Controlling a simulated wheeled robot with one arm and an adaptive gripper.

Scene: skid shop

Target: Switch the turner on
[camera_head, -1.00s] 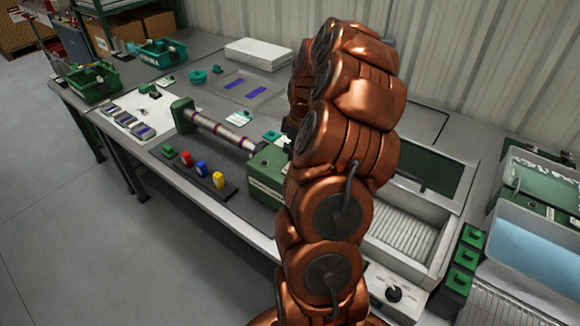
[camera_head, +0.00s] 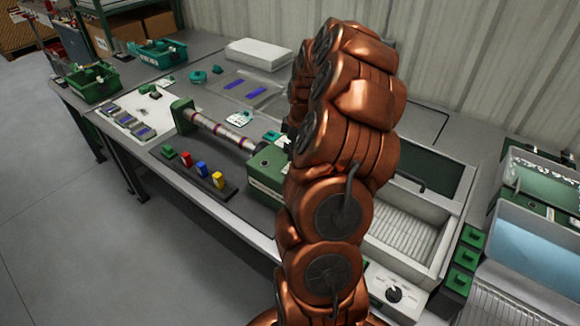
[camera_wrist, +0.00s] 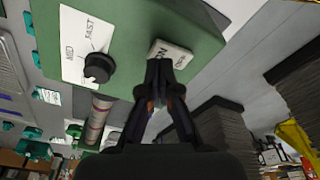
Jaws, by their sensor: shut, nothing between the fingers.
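The turner shows in the head view as a green box (camera_head: 264,172) with a banded rod (camera_head: 220,131) running to a green end block (camera_head: 183,114). My copper arm hides the box's right side. In the wrist view the turner's green face (camera_wrist: 130,70) fills the top, with a black knob (camera_wrist: 98,67) beside a white label reading MID and FAST. A pale switch (camera_wrist: 173,53) marked ON sits right of the knob. My gripper (camera_wrist: 158,68) is shut and empty, its tips in front of the switch's lower left edge. I cannot tell if they touch it. The gripper is hidden in the head view.
A dark rack with red, blue and yellow pieces (camera_head: 202,170) lies in front of the turner. A white basin (camera_head: 405,235) and a control box with a black knob (camera_head: 393,294) are to the right. Green bins (camera_head: 94,82) stand at the far left. Floor at left is clear.

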